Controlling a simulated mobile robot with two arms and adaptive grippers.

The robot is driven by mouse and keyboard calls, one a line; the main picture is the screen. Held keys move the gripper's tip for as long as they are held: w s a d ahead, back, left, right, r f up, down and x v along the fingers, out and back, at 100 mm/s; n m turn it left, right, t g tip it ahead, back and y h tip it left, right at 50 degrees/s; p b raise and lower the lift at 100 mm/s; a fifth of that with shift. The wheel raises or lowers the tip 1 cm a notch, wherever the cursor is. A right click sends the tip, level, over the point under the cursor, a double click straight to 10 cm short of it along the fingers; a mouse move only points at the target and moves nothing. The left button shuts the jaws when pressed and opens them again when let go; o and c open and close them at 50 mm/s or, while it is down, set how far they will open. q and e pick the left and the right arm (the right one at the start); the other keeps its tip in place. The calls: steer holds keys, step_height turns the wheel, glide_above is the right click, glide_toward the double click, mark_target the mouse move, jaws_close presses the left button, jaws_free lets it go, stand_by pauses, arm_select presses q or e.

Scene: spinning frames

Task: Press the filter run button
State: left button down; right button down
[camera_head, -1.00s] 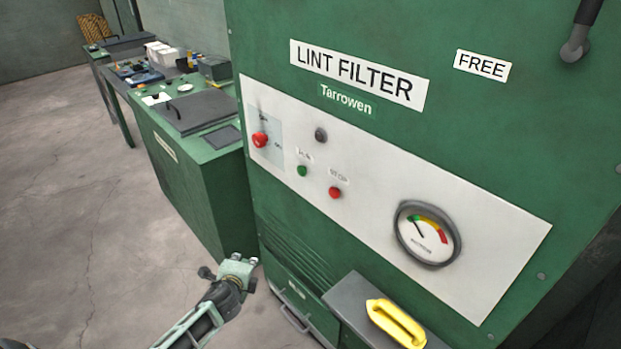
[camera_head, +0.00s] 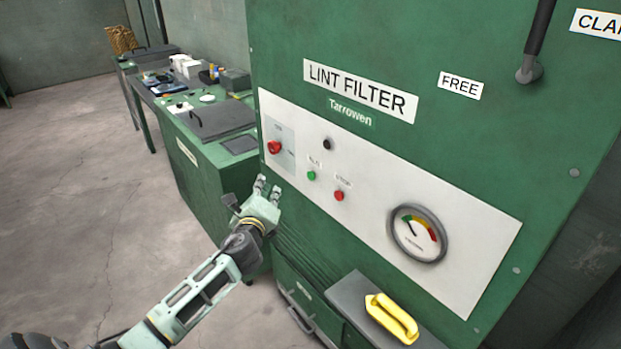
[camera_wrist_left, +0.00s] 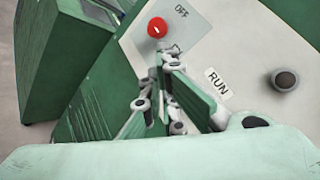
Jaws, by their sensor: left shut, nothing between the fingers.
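The green run button (camera_head: 311,176) is on the white panel (camera_head: 458,261) of the green lint filter cabinet (camera_head: 400,45). The red stop button (camera_head: 339,196) is to its right. My left gripper (camera_head: 268,184) is shut and empty, at the panel's lower left edge, to the left of the run button. In the left wrist view its fingers (camera_wrist_left: 167,88) point towards the red switch knob (camera_wrist_left: 157,27). The RUN label (camera_wrist_left: 217,84) shows there beside the fingers, but the green button is hidden. My right gripper is not in view.
The red knob also shows in the head view (camera_head: 274,147), with a black knob (camera_head: 327,144) to its right. A gauge (camera_head: 417,234) is further right. Green benches (camera_head: 205,190) stand at the left; the floor there is clear.

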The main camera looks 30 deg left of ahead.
mark_target(311, 176)
arm_select(q)
steer(key=w+d+b, duration=0.2)
steer(key=w+d, duration=0.1)
steer(key=w, duration=0.5)
steer(key=shift+d+b, duration=0.2)
steer(key=shift+b, duration=0.15)
steer(key=shift+w, duration=0.2)
stand_by(1.2)
steer(key=shift+w+d, duration=0.15)
steer(key=shift+w, duration=0.1)
steer(key=shift+w+d, duration=0.25)
steer(key=shift+w, duration=0.25)
stand_by(0.9)
steer(key=shift+s, duration=0.1)
steer(key=shift+s+a+p, duration=0.3)
steer(key=shift+s+a, duration=0.05)
steer(key=shift+s, duration=0.45)
